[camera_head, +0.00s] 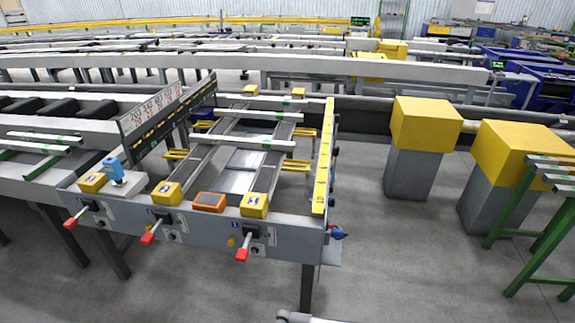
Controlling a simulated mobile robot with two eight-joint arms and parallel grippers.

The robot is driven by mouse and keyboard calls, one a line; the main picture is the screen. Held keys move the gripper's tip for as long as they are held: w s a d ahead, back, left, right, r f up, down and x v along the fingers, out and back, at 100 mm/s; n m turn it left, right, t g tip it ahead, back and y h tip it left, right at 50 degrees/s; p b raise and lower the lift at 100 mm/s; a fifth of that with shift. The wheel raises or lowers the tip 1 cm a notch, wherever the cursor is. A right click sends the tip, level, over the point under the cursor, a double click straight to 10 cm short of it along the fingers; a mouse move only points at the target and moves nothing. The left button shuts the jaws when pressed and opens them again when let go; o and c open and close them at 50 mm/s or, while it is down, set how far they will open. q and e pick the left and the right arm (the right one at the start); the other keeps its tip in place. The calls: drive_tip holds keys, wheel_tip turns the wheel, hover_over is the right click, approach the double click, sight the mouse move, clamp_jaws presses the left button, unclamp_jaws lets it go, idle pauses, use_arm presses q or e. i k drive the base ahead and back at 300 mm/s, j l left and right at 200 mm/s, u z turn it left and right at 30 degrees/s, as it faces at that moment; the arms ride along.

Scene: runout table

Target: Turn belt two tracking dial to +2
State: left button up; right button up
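The grey front panel (200,233) of the runout table carries three stations, each with a yellow block on top and a red-handled lever on the face. The middle station has a yellow block (167,193), a red-handled lever (150,237) and a small dark round knob (171,237) low to its right. This knob may be the belt two tracking dial; its marks are too small to read. Similar knobs sit at the left station (101,225) and the right station (254,250).
An orange device (209,202) and a blue tool (114,168) rest on the table's front ledge. Yellow-topped grey posts (424,125) and a green stand (540,225) stand to the right. Bare floor lies in front. A small grey piece shows at the bottom edge.

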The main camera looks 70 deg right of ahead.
sight(171, 237)
drive_tip(key=z, duration=2.05)
drive_tip(key=i+j+u, duration=0.35)
drive_tip(key=j, duration=0.25)
drive_tip(key=i+j+u, duration=0.2)
drive_tip(key=j+u, duration=0.2)
drive_tip(key=j, duration=0.15)
drive_tip(key=i+j+u, duration=0.35)
drive_tip(key=i+j, duration=0.05)
drive_tip(key=j, duration=0.05)
